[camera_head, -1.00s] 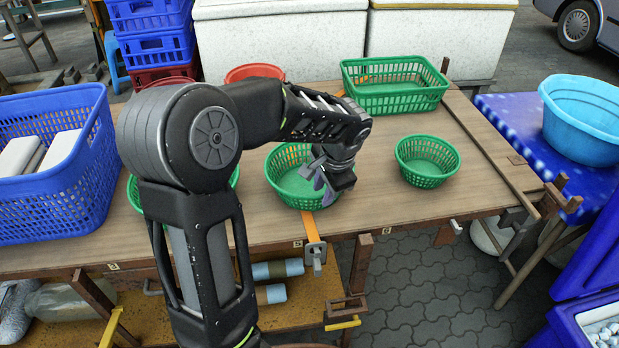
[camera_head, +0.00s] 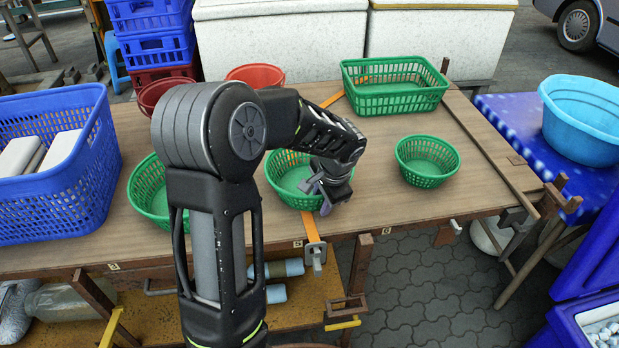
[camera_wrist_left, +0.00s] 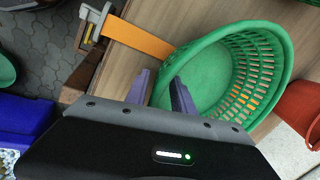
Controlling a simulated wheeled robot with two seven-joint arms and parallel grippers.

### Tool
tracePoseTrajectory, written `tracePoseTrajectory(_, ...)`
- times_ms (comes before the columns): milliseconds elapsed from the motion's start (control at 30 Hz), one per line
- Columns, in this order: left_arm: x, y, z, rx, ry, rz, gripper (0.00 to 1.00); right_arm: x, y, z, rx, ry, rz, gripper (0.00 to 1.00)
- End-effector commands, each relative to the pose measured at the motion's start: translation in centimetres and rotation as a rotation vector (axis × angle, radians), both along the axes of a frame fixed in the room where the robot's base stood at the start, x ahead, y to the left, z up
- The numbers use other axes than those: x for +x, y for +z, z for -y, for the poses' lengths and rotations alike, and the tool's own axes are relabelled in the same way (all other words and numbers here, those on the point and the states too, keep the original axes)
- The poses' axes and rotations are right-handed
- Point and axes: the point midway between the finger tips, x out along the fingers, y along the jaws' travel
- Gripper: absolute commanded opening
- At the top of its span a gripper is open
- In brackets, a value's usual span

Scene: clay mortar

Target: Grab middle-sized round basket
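Three round green baskets stand on the wooden table: one at left (camera_head: 150,190), partly behind my arm, one in the middle (camera_head: 283,178), and a smaller one at right (camera_head: 427,160). My left gripper (camera_head: 322,195) is at the right front rim of the middle basket and covers part of it. Contact is unclear. My right gripper is not in view.
A green rectangular basket (camera_head: 395,98) stands at the back, with red bowls (camera_head: 255,76) to its left. A blue crate (camera_head: 50,190) fills the table's left end. An orange strap (camera_head: 312,228) runs beneath the middle basket. Bare tabletop (camera_head: 375,195) lies before the right basket.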

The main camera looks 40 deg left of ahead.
Motion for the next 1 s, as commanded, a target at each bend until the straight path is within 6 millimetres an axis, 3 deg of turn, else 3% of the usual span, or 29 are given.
tracePoseTrajectory(267,0.01,0.04,0.01,0.000,0.000,0.000,0.30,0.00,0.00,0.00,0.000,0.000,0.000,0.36)
tracePoseTrajectory(633,0.01,0.04,0.01,0.000,0.000,0.000,0.00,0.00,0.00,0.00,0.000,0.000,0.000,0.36)
tracePoseTrajectory(1000,0.01,0.04,0.01,0.000,0.000,0.000,0.00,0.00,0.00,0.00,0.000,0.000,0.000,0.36)
